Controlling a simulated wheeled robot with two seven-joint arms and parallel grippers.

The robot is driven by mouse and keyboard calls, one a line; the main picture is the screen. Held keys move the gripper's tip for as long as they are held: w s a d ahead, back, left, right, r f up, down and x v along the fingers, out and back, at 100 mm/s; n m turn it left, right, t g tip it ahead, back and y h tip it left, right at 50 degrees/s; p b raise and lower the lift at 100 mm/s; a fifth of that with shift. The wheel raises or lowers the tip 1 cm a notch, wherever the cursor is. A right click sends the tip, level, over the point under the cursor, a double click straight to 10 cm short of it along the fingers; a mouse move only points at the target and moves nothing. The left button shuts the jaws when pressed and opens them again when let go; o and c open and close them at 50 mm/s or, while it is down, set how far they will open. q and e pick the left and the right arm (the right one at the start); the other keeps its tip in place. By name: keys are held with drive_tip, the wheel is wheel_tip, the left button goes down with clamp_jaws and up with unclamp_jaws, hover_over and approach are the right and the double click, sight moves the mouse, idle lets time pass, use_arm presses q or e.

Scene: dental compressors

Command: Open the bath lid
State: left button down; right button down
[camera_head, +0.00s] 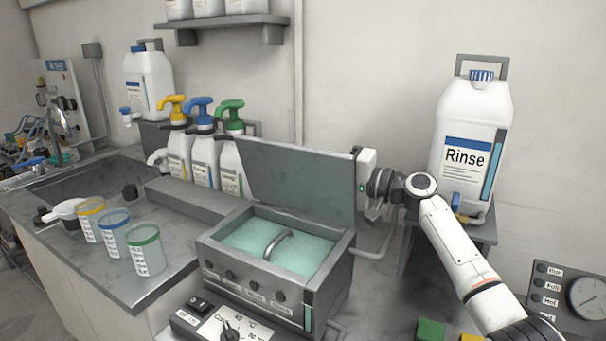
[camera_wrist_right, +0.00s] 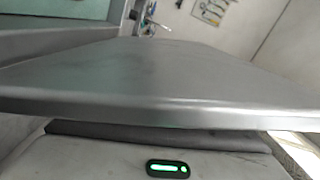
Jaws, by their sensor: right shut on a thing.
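The bath (camera_head: 328,262) is a grey metal box holding pale teal liquid, with a curved metal handle or pipe (camera_head: 278,244) in its opening. Its flat grey lid (camera_head: 300,180) stands raised, near upright, along the back edge, so the opening is uncovered. My right gripper (camera_head: 357,153) is at the lid's upper right corner and shut on the lid; its fingertips are mostly hidden. In the right wrist view the lid (camera_wrist_right: 160,85) spans the picture just beyond my gripper's white body. My left gripper is not in view.
Pump bottles (camera_head: 202,158) stand behind the lid's left side. A large Rinse container (camera_head: 470,135) stands on a stand right of my right wrist. Several rimmed beakers (camera_head: 115,240) sit on the left counter. A control box (camera_head: 225,325) is in front of the bath.

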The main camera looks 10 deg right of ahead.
drive_tip(key=shift+w+d+f+m, duration=0.4)
drive_tip(key=shift+w+d+m, duration=0.2)
drive_tip(key=shift+m, duration=0.4)
drive_tip(key=c, duration=1.8)
unclamp_jaws()
drive_tip(key=shift+r, duration=0.15)
wheel_tip(320, 180, up, 10)
drive_tip(key=shift+f, duration=0.2)
